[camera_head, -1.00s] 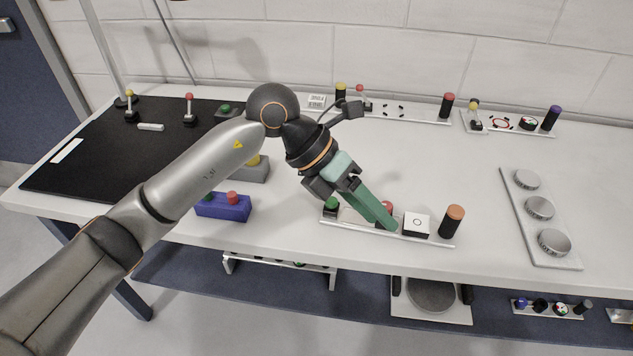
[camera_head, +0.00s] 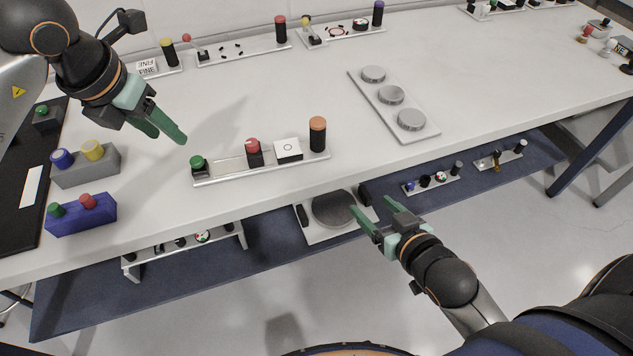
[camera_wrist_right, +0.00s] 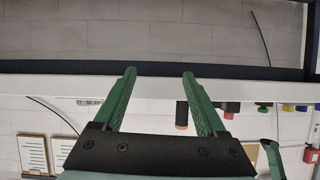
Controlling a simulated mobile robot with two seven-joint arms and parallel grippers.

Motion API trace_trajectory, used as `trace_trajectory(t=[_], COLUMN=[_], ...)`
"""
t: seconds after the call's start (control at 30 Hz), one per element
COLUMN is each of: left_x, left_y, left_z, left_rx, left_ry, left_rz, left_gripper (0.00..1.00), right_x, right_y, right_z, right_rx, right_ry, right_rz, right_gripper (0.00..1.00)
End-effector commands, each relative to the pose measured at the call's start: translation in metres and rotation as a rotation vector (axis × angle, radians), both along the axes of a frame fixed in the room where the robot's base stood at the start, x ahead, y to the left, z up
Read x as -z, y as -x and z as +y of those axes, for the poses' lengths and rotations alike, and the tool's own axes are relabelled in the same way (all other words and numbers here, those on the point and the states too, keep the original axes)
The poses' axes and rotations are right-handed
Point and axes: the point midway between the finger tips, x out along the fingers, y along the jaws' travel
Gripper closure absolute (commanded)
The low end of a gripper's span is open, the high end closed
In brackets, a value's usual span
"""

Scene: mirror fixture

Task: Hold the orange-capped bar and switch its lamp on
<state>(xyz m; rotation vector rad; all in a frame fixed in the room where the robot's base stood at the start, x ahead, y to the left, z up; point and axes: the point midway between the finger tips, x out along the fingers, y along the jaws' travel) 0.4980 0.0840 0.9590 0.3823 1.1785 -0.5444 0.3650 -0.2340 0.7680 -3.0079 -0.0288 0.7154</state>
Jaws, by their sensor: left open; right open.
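The bar is a light strip (camera_head: 222,177) near the table's front edge. A black post with an orange cap (camera_head: 317,134) stands at its right end; it also shows in the right wrist view (camera_wrist_right: 181,115). Along the strip are a green-capped knob (camera_head: 198,166), a red-capped black piece (camera_head: 254,152) and a white box with a ring mark (camera_head: 288,150). I cannot tell whether a lamp is lit. My left gripper (camera_head: 170,136) is open and empty, above the table left of the strip. My right gripper (camera_head: 370,204) is open and empty, in front of the table edge, apart from the post.
A plate with three grey discs (camera_head: 391,95) lies right of the strip. A blue box (camera_head: 82,215) and a grey box (camera_head: 85,166) with coloured buttons are at the left. More fixtures line the back.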

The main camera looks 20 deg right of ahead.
Motion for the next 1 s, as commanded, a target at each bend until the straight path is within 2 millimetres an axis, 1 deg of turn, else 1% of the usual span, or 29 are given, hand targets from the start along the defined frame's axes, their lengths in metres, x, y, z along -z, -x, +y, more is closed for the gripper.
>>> trace_trajectory(t=[0.03,0.07,0.1,0.27,0.3,0.37,0.4,0.47,0.5,0.6,0.77,0.87,0.9,0.97,1.0], left_x=[0.000,0.000,0.000,0.000,0.000,0.000,0.000,0.000,0.000,0.000,0.000,0.000,0.000,0.000,0.000], left_y=[0.000,0.000,0.000,0.000,0.000,0.000,0.000,0.000,0.000,0.000,0.000,0.000,0.000,0.000,0.000], left_z=[0.000,0.000,0.000,0.000,0.000,0.000,0.000,0.000,0.000,0.000,0.000,0.000,0.000,0.000,0.000], left_rx=[0.000,0.000,0.000,0.001,0.001,0.001,0.001,0.001,0.001,0.001,0.001,0.001,0.001,0.000,0.000], left_ry=[0.001,0.001,0.001,0.000,0.000,0.000,0.000,0.000,0.000,0.000,0.000,0.000,0.000,0.001,0.001], left_rz=[0.001,0.001,0.001,0.000,0.000,0.000,0.000,0.000,0.000,0.000,0.000,0.000,0.000,0.001,0.001], left_gripper=[0.50,0.50,0.50,0.50,0.50,0.50,0.50,0.50,0.50,0.50,0.50,0.50,0.50,0.50,0.50], right_x=[-0.028,-0.043,-0.058,-0.099,-0.112,-0.131,-0.142,-0.153,-0.155,-0.149,-0.144,-0.143,-0.142,-0.139,-0.134], right_y=[-0.012,-0.021,-0.036,-0.086,-0.098,-0.114,-0.124,-0.137,-0.143,-0.151,-0.154,-0.152,-0.150,-0.144,-0.139], right_z=[-0.014,-0.022,-0.031,-0.059,-0.067,-0.076,-0.081,-0.081,-0.076,-0.055,-0.025,-0.008,-0.001,0.011,0.019], right_rx=[0.020,0.025,0.020,-0.013,-0.015,-0.014,-0.014,-0.026,-0.046,-0.108,-0.200,-0.246,-0.265,-0.298,-0.325], right_ry=[0.039,0.079,0.155,0.483,0.567,0.698,0.791,0.946,1.060,1.319,1.723,1.973,2.068,2.199,2.277], right_rz=[-0.067,-0.106,-0.154,-0.277,-0.305,-0.338,-0.351,-0.352,-0.333,-0.259,-0.134,-0.048,-0.013,0.043,0.081], right_gripper=[0.26,0.26,0.26,0.26,0.26,0.26,0.26,0.26,0.26,0.26,0.26,0.26,0.26,0.26,0.26])
